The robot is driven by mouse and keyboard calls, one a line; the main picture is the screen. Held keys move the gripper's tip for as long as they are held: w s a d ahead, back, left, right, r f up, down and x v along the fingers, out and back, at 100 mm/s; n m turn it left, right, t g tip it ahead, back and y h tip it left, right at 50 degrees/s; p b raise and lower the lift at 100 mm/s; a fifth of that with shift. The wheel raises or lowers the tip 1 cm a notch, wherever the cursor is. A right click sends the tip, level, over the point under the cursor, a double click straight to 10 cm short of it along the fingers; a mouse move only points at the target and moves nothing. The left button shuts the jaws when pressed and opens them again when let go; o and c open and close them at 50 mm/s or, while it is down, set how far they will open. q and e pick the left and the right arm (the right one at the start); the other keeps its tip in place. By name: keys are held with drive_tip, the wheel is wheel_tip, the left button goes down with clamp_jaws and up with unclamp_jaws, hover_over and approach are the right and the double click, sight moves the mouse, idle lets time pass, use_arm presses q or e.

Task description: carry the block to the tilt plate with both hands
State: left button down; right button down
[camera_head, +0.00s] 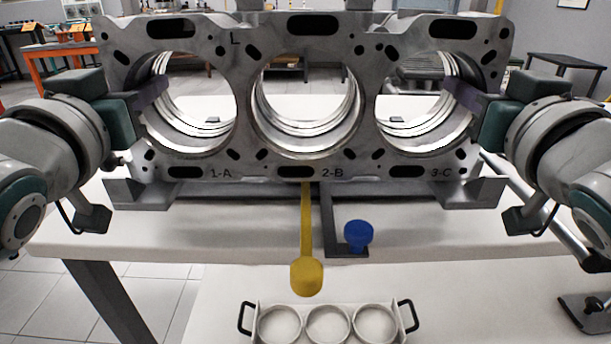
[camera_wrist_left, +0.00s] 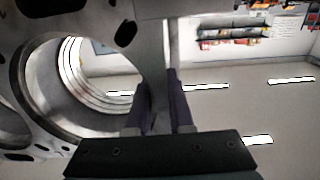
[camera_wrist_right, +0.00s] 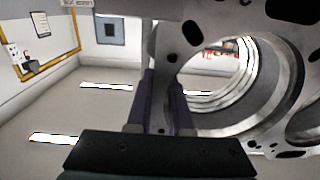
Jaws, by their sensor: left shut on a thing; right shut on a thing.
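The block (camera_head: 250,165) is a grey metal engine block with three large round bores, marked 1-A, 2-B and 3-C. It fills the upper middle of the head view, its bore face towards me. My left gripper (camera_head: 150,95) is shut on the block's left end wall, and my right gripper (camera_head: 463,97) is shut on its right end wall. In both wrist views the purple fingers sit on either side of a wall beside a bore. A dark grey fixture (camera_head: 140,196) with a yellow lever (camera_head: 307,277) shows below the block; it may be the tilt plate. Whether they touch is unclear.
The white table (camera_head: 230,237) carries the fixture. A blue funnel-shaped piece (camera_head: 358,234) stands on a dark bracket near its front edge. A tray with three rings (camera_head: 328,322) and black handles lies on a lower white surface in front. A grey rail (camera_head: 540,205) is at right.

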use_arm(q)
drive_tip(key=c, duration=1.2)
unclamp_jaws()
drive_tip(key=shift+a+f, duration=0.15)
drive_tip(key=shift+a, duration=0.05)
use_arm(e)
drive_tip(key=c, duration=1.2)
unclamp_jaws()
drive_tip(key=shift+d+f, duration=0.15)
drive_tip(key=shift+d, duration=0.1)
use_arm(q)
drive_tip(key=o, duration=0.4)
drive_tip(key=shift+d, duration=0.1)
use_arm(e)
drive_tip(key=o, duration=0.4)
drive_tip(key=shift+w+a, duration=0.1)
drive_tip(key=shift+a, duration=0.05)
use_arm(q)
drive_tip(key=s, duration=1.2)
use_arm(e)
drive_tip(key=s, duration=1.2)
drive_tip(key=shift+s, duration=0.1)
use_arm(q)
drive_tip(key=shift+d, duration=0.1)
